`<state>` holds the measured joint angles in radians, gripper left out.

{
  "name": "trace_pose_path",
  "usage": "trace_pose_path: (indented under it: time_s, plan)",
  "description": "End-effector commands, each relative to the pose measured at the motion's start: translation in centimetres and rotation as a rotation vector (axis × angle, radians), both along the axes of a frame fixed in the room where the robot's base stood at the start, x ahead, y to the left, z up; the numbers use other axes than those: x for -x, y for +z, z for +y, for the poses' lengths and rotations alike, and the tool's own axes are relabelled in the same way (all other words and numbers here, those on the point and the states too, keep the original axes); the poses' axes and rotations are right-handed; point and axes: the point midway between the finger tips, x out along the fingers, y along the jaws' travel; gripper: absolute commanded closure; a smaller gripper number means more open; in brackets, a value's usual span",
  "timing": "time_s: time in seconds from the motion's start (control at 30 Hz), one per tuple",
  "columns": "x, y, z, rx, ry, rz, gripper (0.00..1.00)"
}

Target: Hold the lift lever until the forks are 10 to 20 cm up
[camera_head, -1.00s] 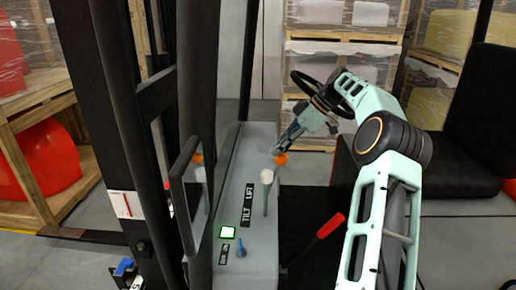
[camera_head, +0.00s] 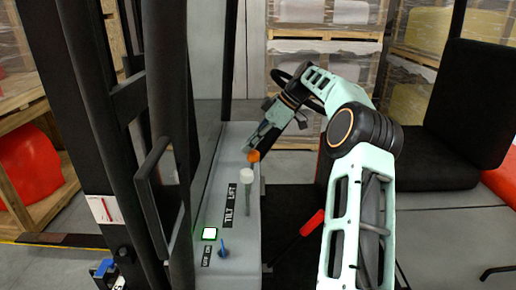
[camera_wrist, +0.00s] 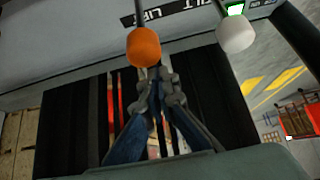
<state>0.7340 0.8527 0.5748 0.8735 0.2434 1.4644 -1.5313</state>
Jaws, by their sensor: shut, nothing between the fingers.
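The lift lever has an orange knob (camera_head: 254,156) and stands at the far end of the grey console (camera_head: 236,262), by the LIFT label (camera_head: 232,191). My gripper (camera_head: 251,143) is shut and empty, with its fingertips right at the orange knob. The forks are not clearly seen.
The black mast (camera_head: 90,120) rises at left, with a white placard bearing a red mark (camera_head: 105,209). A red-handled lever (camera_head: 312,223) is beside the console. The black seat (camera_head: 440,150) is at right. Wrapped pallet loads (camera_head: 325,80) stand behind.

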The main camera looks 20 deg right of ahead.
Motion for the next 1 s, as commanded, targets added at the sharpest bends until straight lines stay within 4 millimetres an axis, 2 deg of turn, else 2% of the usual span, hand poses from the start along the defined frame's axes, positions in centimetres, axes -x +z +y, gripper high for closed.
trace_pose_path:
  time_s: [0.03,0.2,0.43,0.63,1.0]
  plan:
    - [-0.1,0.8,0.1,0.002,-0.002,-0.005,1.0]
    - [0.7,4.1,-1.9,-0.001,-0.001,-0.007,1.0]
    - [1.5,7.3,-3.7,-0.003,0.002,-0.007,1.0]
    - [1.9,8.4,-4.5,-0.004,0.005,-0.006,1.0]
    - [2.0,8.6,-4.6,-0.004,0.005,-0.006,1.0]
